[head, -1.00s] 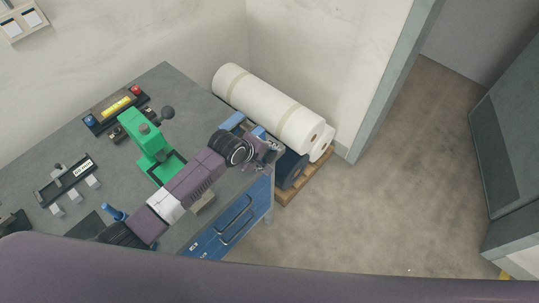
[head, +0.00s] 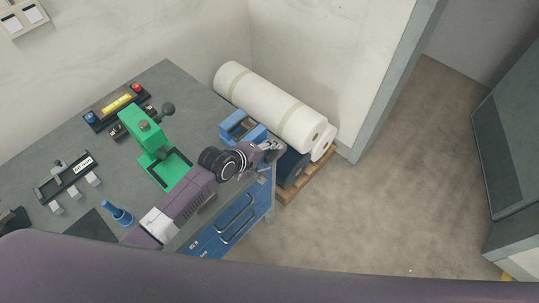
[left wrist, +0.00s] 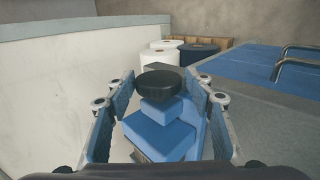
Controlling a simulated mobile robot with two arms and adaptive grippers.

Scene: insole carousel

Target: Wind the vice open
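The blue vice (head: 238,124) sits at the right-hand edge of the grey bench, partly hidden behind my arm in the head view. In the left wrist view the blue vice body (left wrist: 162,134) lies between my fingers, with a round black disc (left wrist: 160,83) at its far end. My left gripper (head: 273,148) is beside the vice, just past the bench edge. Its two fingers stand wide apart in the left wrist view (left wrist: 163,90), with gaps on both sides of the disc and nothing held. My right gripper is not in view.
A green press (head: 152,138) stands on the bench (head: 200,108) left of my arm. White rolls (head: 270,104) lie on a wooden pallet (head: 310,186) beyond the bench edge. Blue drawers (head: 236,222) are below. The floor to the right is clear.

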